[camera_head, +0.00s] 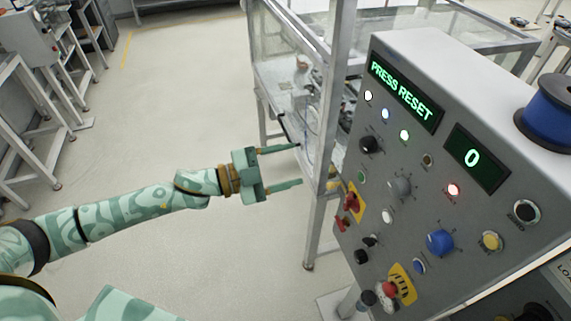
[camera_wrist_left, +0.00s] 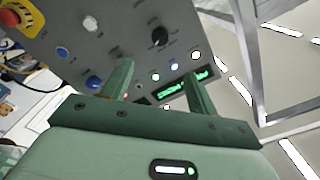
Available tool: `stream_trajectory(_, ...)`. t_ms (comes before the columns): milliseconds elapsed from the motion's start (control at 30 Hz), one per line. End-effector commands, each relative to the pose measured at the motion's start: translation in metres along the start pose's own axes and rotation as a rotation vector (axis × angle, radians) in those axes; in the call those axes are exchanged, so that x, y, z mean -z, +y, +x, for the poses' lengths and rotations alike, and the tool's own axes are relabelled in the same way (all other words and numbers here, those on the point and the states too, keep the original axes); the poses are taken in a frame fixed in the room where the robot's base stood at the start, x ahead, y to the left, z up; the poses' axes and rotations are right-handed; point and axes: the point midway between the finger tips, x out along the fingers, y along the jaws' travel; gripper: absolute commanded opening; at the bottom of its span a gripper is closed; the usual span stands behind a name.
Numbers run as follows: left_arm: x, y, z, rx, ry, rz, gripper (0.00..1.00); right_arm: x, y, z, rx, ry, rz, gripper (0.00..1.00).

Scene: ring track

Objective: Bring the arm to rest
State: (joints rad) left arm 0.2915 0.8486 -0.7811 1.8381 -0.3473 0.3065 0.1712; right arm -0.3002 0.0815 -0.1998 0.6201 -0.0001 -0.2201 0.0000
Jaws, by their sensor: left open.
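My left gripper (camera_head: 283,168) is at the middle of the head view, its arm coming in from the left. Its two green fingers are apart with nothing between them. It is just left of the grey control panel (camera_head: 385,205) and in front of the glass-walled enclosure. In the left wrist view the fingers (camera_wrist_left: 160,85) point toward the panel (camera_wrist_left: 125,35), with its knobs, lights and green display behind them. I cannot tell whether a fingertip touches anything. My right gripper is in neither view.
The panel displays read "PRESS RESET" (camera_head: 405,92) and "0" (camera_head: 473,158). A red emergency button (camera_head: 388,289) sits low on the panel. A blue spool (camera_head: 550,110) stands on top. The metal-framed enclosure (camera_head: 325,100) rises behind my gripper. Open floor (camera_head: 180,90) lies to the left.

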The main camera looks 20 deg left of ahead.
Motion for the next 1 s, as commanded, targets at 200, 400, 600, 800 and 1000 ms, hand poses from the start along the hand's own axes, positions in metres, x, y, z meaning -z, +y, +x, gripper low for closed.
stream_trajectory(200,0.000,0.000,0.000,0.000,0.000,0.000,0.59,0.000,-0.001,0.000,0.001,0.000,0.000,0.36)
stream_trajectory(400,-0.049,-0.009,-0.010,0.030,-0.152,0.050,0.59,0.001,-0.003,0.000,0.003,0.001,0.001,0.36)
stream_trajectory(600,-0.207,0.014,-0.063,0.144,-0.563,-0.040,0.59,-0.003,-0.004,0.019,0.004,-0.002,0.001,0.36)
stream_trajectory(800,-0.322,0.133,-0.146,0.168,-0.932,-0.260,0.59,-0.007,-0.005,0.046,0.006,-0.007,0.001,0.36)
stream_trajectory(1000,-0.366,0.293,-0.228,0.119,-1.226,-0.507,0.59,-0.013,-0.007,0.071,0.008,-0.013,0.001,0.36)
